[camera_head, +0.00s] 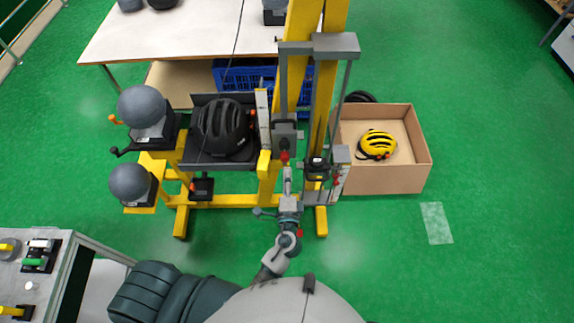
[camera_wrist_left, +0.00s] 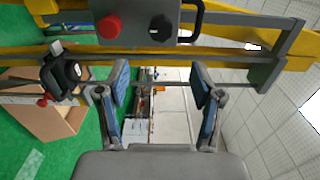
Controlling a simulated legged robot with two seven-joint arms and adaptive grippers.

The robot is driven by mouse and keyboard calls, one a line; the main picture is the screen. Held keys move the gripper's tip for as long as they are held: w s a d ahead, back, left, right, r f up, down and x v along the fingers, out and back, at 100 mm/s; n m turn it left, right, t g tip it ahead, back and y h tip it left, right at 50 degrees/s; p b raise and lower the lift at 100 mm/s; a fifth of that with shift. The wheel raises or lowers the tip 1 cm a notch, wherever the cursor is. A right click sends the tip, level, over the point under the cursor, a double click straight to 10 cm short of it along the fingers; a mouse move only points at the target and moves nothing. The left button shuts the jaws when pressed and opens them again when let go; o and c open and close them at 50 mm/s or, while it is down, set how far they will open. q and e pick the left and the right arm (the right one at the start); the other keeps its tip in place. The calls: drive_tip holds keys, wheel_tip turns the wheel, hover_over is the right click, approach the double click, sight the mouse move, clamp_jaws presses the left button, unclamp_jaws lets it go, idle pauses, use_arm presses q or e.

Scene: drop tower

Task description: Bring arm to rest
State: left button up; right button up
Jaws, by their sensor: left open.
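My left gripper (camera_head: 287,178) is in front of the yellow drop tower (camera_head: 328,80), just below a red button (camera_head: 284,156) on its grey carriage. In the left wrist view my left gripper (camera_wrist_left: 159,70) is open, with nothing between its two blue-padded fingers. Ahead of the fingers is a grey box with the red button (camera_wrist_left: 109,27) and a black knob (camera_wrist_left: 160,28). The fingers look apart from the box. My right gripper is not in view.
A black helmet (camera_head: 224,128) sits in the tower's tray, with grey headforms (camera_head: 142,106) to its left. A cardboard box (camera_head: 410,178) with a yellow helmet (camera_head: 378,144) stands right of the tower. A control panel (camera_head: 38,260) is at lower left.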

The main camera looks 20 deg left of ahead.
use_arm(q)
drive_tip(key=shift+s+d, duration=0.15)
drive_tip(key=shift+s, duration=0.3)
drive_tip(key=s+f+n+g+h, duration=0.1)
drive_tip(key=s+f+g+h, duration=0.15)
drive_tip(key=f, duration=1.15)
drive_tip(key=s+f+g+h, duration=0.1)
drive_tip(key=s+f+g, duration=0.3)
drive_tip(key=f, duration=1.1)
drive_tip(key=s+a+f+n+g+h, duration=0.1)
drive_tip(key=s+a+f+n+g, duration=0.15)
drive_tip(key=s+f, duration=0.45)
drive_tip(key=s+a+f+n+g, duration=0.1)
drive_tip(key=s+f+n+g, duration=0.15)
drive_tip(key=s+f, duration=0.5)
drive_tip(key=s+a+f+n+g, duration=0.2)
drive_tip(key=s+a+f+n, duration=0.1)
drive_tip(key=s, duration=0.6)
drive_tip(key=s+a+f+n+g, duration=0.3)
drive_tip(key=s+a+f, duration=0.3)
drive_tip(key=s+f, duration=0.2)
drive_tip(key=s, duration=0.2)
drive_tip(key=shift+s+n, duration=0.3)
